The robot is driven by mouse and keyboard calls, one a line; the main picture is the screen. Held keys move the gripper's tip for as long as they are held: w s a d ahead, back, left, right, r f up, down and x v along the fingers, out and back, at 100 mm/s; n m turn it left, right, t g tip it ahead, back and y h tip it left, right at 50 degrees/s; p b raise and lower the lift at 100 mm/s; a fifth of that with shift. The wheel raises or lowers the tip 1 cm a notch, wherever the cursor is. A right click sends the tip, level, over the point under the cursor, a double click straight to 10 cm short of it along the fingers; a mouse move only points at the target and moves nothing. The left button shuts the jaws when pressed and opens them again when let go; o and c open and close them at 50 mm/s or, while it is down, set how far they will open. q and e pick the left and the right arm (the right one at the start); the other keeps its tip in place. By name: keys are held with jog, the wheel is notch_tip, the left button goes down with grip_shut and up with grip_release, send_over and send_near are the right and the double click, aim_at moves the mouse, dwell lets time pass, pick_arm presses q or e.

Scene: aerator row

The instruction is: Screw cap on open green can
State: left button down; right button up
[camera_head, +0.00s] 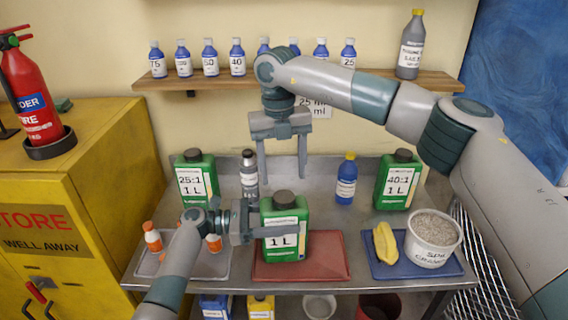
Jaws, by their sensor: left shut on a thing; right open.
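A green can (286,248) with a white "1 L" label stands upright on the red tray (330,262) at the front middle. A dark cap (284,199) sits on its top; how tightly it is seated I cannot tell. My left gripper (280,229) comes in from the left and is shut on this can, one finger across its front; the other finger is mostly hidden. My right gripper (283,177) is open and empty, fingers pointing down, above the cap. Two more green cans, marked 25:1 (196,185) and 40:1 (397,186), stand at the back with dark caps.
A grey bottle (249,176) and a blue bottle (346,184) stand at the back. Small orange-and-white bottles (152,238) are on a grey tray at left. A blue tray (386,268) holds a yellow cloth (384,243) and a white bucket (431,250). A bottle shelf (215,84) hangs above.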

aim_at(284, 196)
jog(key=n, duration=0.6)
jog(key=shift+r, duration=0.25)
jog(key=n, duration=0.4)
jog(key=shift+r+n, duration=0.15)
jog(key=shift+n, duration=0.15)
jog(key=n, duration=0.4)
jog(key=shift+r, duration=0.2)
jog(key=n, duration=0.5)
jog(key=shift+d+r+n+y, duration=0.1)
jog(key=shift+r+n+y, duration=0.1)
jog(key=shift+n+y, duration=0.15)
jog(key=shift+f, duration=0.2)
jog(key=shift+f, duration=3.85)
